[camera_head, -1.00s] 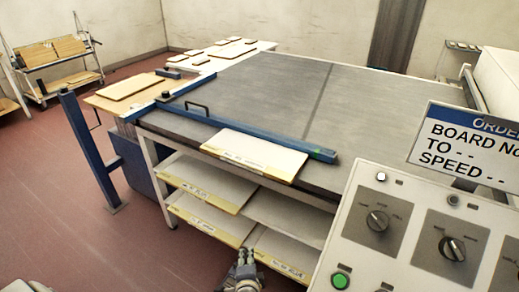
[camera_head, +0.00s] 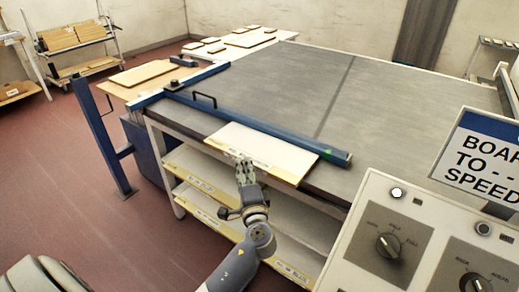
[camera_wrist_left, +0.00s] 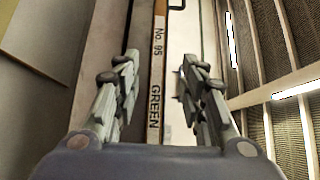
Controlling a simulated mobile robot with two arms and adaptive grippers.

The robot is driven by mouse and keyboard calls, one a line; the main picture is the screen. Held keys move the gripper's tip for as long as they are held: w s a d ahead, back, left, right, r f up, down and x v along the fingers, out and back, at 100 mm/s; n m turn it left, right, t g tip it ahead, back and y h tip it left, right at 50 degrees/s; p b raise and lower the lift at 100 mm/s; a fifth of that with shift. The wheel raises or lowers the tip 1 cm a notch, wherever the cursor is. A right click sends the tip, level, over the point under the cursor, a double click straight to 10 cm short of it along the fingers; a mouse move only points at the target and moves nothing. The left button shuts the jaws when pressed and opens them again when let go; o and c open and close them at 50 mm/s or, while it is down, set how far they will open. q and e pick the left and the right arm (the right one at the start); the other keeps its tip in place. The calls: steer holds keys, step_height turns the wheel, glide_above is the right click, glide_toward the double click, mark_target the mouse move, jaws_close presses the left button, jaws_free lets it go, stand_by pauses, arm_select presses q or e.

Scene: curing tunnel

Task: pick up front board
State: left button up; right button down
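The front board (camera_head: 262,150) is a flat cream board lying at the table's front edge, against the blue bar, with its front part overhanging. In the left wrist view its labelled edge (camera_wrist_left: 157,75) reads "No. 95 GREEN" and lies between the fingers. My left gripper (camera_head: 245,166) is at the board's front edge, overlapping it in the head view. In the left wrist view the gripper (camera_wrist_left: 160,85) is open, fingers apart on both sides of the edge, with gaps visible. My right gripper is not in view.
The blue bar (camera_head: 270,133) with a black handle crosses the grey tabletop (camera_head: 290,85). Shelves below hold more labelled boards (camera_head: 205,165). A control panel (camera_head: 385,215) and order sign (camera_head: 485,150) stand at the right. A blue post (camera_head: 103,140) stands at the left.

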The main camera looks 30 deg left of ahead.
mark_target(243, 162)
arm_select(q)
steer(key=p+x, duration=0.1)
steer(key=x, duration=0.3)
steer(key=shift+w+a+f, duration=0.1)
steer(key=shift+w+f, duration=0.05)
steer(key=shift+w, duration=0.15)
steer(key=shift+c, duration=0.5)
jaws_close()
